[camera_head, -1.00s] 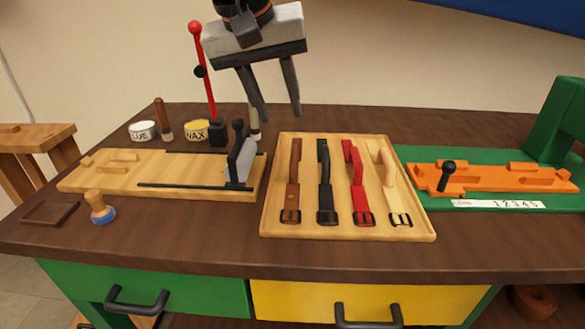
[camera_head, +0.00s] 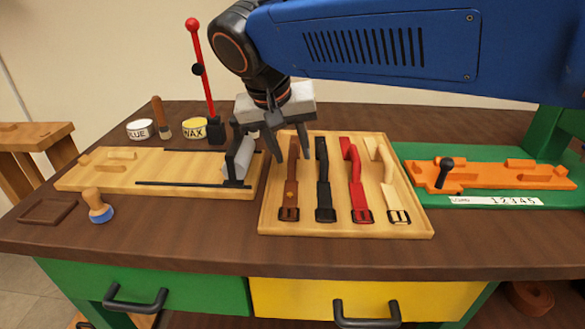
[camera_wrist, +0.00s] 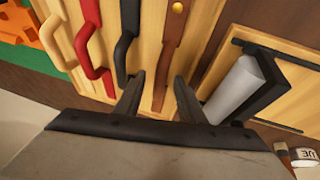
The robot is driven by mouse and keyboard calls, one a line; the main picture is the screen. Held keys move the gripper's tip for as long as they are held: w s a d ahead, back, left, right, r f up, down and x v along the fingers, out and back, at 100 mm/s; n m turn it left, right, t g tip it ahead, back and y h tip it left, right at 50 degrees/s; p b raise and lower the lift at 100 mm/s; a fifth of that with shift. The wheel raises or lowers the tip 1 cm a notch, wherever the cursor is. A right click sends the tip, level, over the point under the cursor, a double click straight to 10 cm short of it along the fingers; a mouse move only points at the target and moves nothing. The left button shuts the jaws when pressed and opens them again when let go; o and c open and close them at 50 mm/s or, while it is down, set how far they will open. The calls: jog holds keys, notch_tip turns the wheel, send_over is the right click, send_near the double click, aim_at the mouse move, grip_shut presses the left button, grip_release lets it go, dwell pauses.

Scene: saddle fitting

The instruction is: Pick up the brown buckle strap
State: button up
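The brown buckle strap (camera_head: 291,180) lies at the left end of the wooden tray (camera_head: 352,227), its dark buckle toward the front. My gripper (camera_head: 291,150) is above the far end of this strap, pointing down, with its fingers apart on either side of it. In the wrist view my gripper (camera_wrist: 157,98) is open and the brown strap (camera_wrist: 173,38) runs between the fingers. No grip on the strap shows. A black strap (camera_head: 324,182), a red strap (camera_head: 357,182) and a tan strap (camera_head: 386,180) lie to its right in the same tray.
A board with a grey and black clamp (camera_head: 236,162) stands close left of the tray. The red-knobbed lever (camera_head: 200,75), glue tin (camera_head: 141,129) and wax tin (camera_head: 193,128) are behind it. An orange jig (camera_head: 490,176) on a green base is right.

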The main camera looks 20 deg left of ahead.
jog(key=shift+x, duration=0.85)
grip_shut()
jog(key=shift+r, duration=0.15)
